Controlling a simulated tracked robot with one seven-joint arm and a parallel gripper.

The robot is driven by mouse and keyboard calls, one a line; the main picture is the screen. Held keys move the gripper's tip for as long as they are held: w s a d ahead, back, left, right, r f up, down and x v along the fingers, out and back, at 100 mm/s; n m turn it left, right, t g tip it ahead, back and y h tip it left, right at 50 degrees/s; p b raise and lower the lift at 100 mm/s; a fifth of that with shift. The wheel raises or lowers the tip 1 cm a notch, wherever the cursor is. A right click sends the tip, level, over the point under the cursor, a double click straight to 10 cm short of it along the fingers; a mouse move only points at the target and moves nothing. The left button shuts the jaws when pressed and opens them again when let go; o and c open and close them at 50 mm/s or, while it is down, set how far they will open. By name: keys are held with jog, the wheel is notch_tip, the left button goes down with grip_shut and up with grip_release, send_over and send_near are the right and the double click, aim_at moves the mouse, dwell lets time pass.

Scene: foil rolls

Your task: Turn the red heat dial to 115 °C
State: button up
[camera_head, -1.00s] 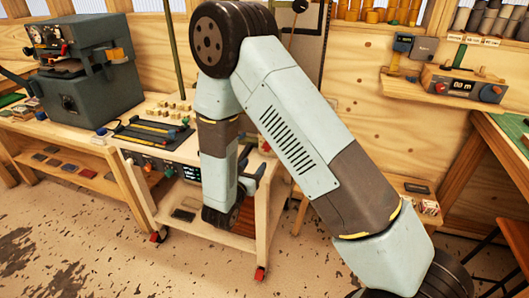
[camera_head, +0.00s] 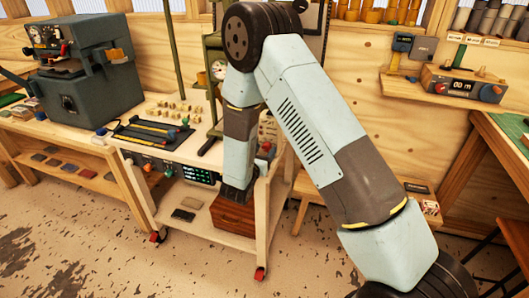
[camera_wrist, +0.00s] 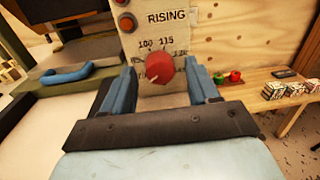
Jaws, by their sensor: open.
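The red heat dial (camera_wrist: 159,67) is on a pale panel (camera_wrist: 172,37) in the wrist view, with the marks 100 and 115 above it and others partly hidden beside it. A small white mark shows at the knob's lower left; I cannot tell its exact setting. My gripper (camera_wrist: 159,78) is open, with one blue-grey finger on each side of the dial in this view. Gaps show between fingers and knob, and no contact is visible. In the head view, the panel (camera_head: 268,128) is partly seen behind my arm, and the gripper's fingers cannot be made out.
A blue handle (camera_wrist: 66,74) lies to the left in the wrist view. A bench (camera_wrist: 275,103) with small boxes is at right. In the head view, a green press (camera_head: 213,70) stands beside my arm.

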jog(key=c, duration=1)
jog(key=shift+d, duration=0.1)
jog(key=shift+c, duration=0.2)
jog(key=shift+m, duration=0.3)
